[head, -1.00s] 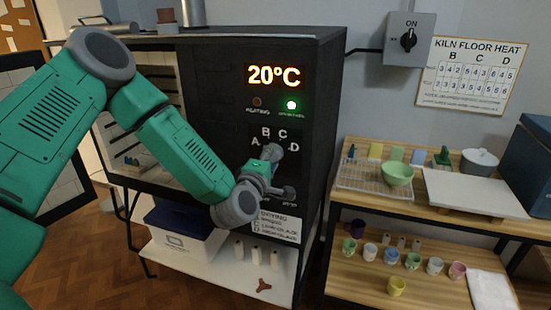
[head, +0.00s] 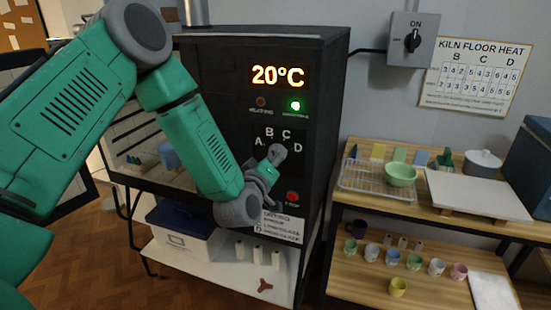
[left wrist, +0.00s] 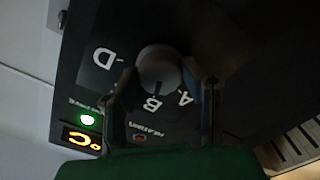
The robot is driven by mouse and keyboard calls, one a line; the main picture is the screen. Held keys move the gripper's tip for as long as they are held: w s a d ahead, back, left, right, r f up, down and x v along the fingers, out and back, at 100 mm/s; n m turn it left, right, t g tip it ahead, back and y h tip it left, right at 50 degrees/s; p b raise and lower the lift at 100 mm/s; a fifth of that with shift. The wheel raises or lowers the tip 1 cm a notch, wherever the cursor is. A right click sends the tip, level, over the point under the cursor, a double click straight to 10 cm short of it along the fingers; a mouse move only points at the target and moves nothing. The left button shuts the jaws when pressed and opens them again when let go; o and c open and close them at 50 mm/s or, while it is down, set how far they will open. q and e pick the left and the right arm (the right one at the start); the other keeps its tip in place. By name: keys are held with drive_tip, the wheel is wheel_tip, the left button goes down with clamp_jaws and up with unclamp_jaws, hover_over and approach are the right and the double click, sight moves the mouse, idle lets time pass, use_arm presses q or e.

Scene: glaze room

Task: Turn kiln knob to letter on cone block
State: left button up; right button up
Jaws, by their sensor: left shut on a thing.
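The kiln knob (head: 277,153) is a grey round knob on the black kiln panel, below the letters A, B, C and D. My left gripper (head: 271,168) is at the knob; in the left wrist view its two fingers (left wrist: 162,92) are on either side of the knob (left wrist: 160,66), shut on it. A dark mark on the knob's face points about toward B (left wrist: 152,103). A and D also show there; C is hidden, probably behind a finger. I cannot make out a cone block with a readable letter. My right gripper is not in view.
A red button (head: 292,196) is just below the knob. The kiln display (head: 278,76) reads 20°C, with a green light lit. A wall switch (head: 412,40) points to ON. A wooden shelf (head: 345,205) with bowls and cups stands right of the kiln.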

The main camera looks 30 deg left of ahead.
use_arm(q)
drive_tip(key=shift+w+r+m, duration=0.1)
drive_tip(key=shift+r+m, duration=0.05)
drive_tip(key=shift+m, duration=4.45)
drive_tip(key=o, duration=1.1)
drive_tip(key=shift+o, duration=0.3)
drive_tip(key=shift+w+f, duration=0.1)
drive_tip(key=shift+f, duration=0.1)
drive_tip(key=v, duration=1.2)
